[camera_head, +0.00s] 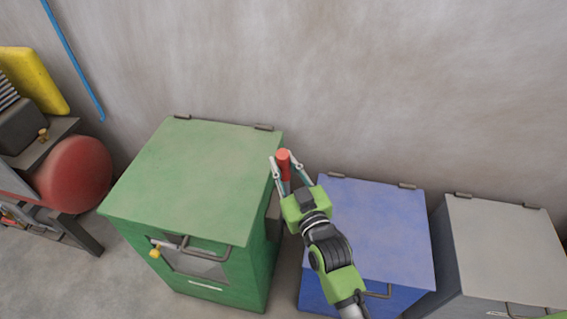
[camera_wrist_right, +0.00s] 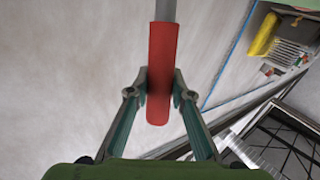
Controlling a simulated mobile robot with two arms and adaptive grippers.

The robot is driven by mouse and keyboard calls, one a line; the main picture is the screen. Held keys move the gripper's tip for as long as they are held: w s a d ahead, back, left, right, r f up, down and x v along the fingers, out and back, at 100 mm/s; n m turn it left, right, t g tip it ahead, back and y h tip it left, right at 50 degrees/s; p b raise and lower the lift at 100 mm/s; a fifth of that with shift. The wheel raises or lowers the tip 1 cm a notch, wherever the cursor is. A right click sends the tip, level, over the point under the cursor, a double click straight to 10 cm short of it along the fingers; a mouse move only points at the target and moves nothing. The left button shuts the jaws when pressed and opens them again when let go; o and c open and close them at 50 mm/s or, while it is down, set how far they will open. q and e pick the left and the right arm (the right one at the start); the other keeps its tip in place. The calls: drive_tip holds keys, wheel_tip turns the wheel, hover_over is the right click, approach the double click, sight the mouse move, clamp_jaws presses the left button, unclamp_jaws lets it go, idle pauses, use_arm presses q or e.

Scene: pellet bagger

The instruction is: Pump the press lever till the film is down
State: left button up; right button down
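The press lever's red grip (camera_head: 284,160) stands in front of the wall between the green cabinet and the blue cabinet. In the right wrist view the red grip (camera_wrist_right: 161,65) runs up to a grey rod (camera_wrist_right: 166,10). My right gripper (camera_head: 282,157) reaches it from below, with one finger on each side. In the right wrist view the pads of the right gripper (camera_wrist_right: 160,85) lie against both sides of the grip near its free end. The lever's base and the film are not seen.
The green cabinet (camera_head: 190,175) stands close to the left of my right gripper. The blue cabinet (camera_head: 375,225) is below my arm, and a grey cabinet (camera_head: 505,245) stands further right. A red tank (camera_head: 75,175) and a yellow object (camera_head: 35,80) are at the far left.

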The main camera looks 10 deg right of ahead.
drive_tip(key=s+a+f+n+t+y+b, duration=0.1)
drive_tip(key=s+a+f+n+t+b, duration=0.1)
drive_tip(key=s+f+b, duration=0.3)
drive_tip(key=s+a+f+n+t+y+b, duration=0.1)
drive_tip(key=s+a+f+n+t+b, duration=0.1)
drive_tip(key=s+f+b, duration=0.3)
drive_tip(key=s+a+b, duration=0.1)
drive_tip(key=s+b, duration=0.3)
drive_tip(key=s, duration=0.3)
drive_tip(key=shift+s+a+b, duration=0.15)
drive_tip(key=shift+a+b, duration=0.2)
drive_tip(key=shift+b, duration=0.05)
drive_tip(key=c, duration=1.8)
unclamp_jaws()
drive_tip(key=v, duration=1.2)
drive_tip(key=shift+d+f, duration=0.1)
drive_tip(key=shift+f, duration=0.05)
